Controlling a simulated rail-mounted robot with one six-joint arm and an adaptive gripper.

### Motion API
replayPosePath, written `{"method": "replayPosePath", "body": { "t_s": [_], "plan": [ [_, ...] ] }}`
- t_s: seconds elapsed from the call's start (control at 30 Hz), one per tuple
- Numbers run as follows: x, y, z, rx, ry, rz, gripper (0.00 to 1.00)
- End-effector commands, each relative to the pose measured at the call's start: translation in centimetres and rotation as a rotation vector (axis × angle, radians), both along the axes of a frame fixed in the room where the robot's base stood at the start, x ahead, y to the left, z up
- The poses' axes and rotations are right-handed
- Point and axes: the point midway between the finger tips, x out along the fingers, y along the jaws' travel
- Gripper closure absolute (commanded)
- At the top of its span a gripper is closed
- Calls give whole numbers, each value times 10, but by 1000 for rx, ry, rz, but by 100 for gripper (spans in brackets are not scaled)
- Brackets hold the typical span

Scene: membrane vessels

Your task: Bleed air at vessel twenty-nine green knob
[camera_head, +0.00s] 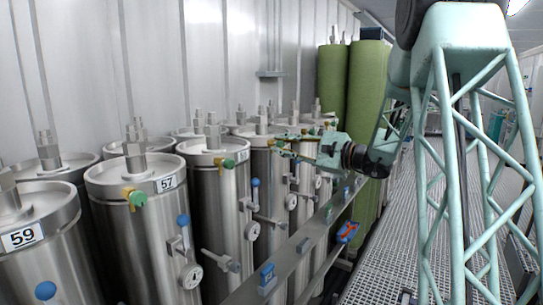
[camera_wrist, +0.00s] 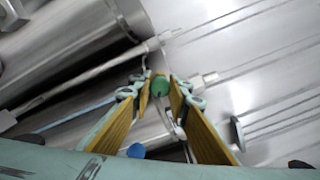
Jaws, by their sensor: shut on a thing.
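My gripper (camera_head: 279,143) reaches left to the front of a steel vessel (camera_head: 265,190) in the middle of the row in the head view. In the wrist view my gripper (camera_wrist: 158,88) has its two wood-coloured fingers on either side of a round green knob (camera_wrist: 160,85), with the fingertips closed on it. In the head view this knob is mostly hidden by the fingers. I cannot read the number on this vessel. A blue knob (camera_wrist: 136,151) shows below the green one in the wrist view.
Vessels labelled 59 (camera_head: 22,237) and 57 (camera_head: 167,183) stand nearer, with green knobs, blue handles and gauges. A metal rail (camera_head: 300,250) with blue tags runs along the row's front. Green cylinders (camera_head: 367,85) stand behind the arm. The grated walkway (camera_head: 400,230) lies to the right.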

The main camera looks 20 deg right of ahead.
Motion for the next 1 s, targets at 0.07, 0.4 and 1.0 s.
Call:
{"method": "replayPosePath", "body": {
  "t_s": [0.07, 0.4, 1.0],
  "plan": [
    [0, 0, 0, -16, -10, 0, 93],
    [0, 0, 0, -23, -15, 0, 93],
    [0, 0, 2, 163, 106, 0, 93]
  ]
}}
